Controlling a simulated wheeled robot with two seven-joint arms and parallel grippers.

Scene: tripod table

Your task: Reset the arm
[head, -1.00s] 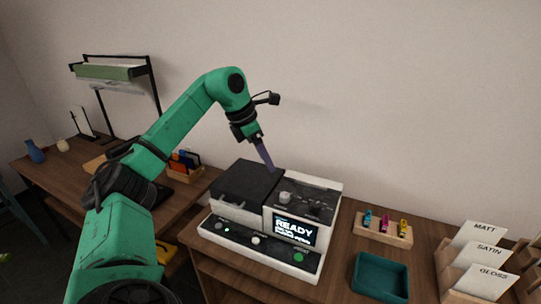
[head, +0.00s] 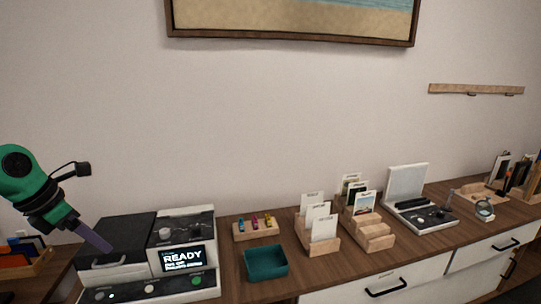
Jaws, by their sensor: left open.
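My left arm comes in from the left edge, green with black joints. Its gripper (head: 95,238) points down and to the right, above the dark lid on the left side of the white and black machine (head: 178,284). The gripper is open, and I see nothing held in it. I cannot tell how far its tips are from the lid. The machine's screen reads READY. My right gripper is not in view.
A teal tray (head: 266,262) and a wooden holder with small coloured items (head: 256,230) stand right of the machine. Wooden card stands (head: 325,243) and a device with a raised white lid (head: 408,183) follow along the counter. A framed picture (head: 290,42) hangs above.

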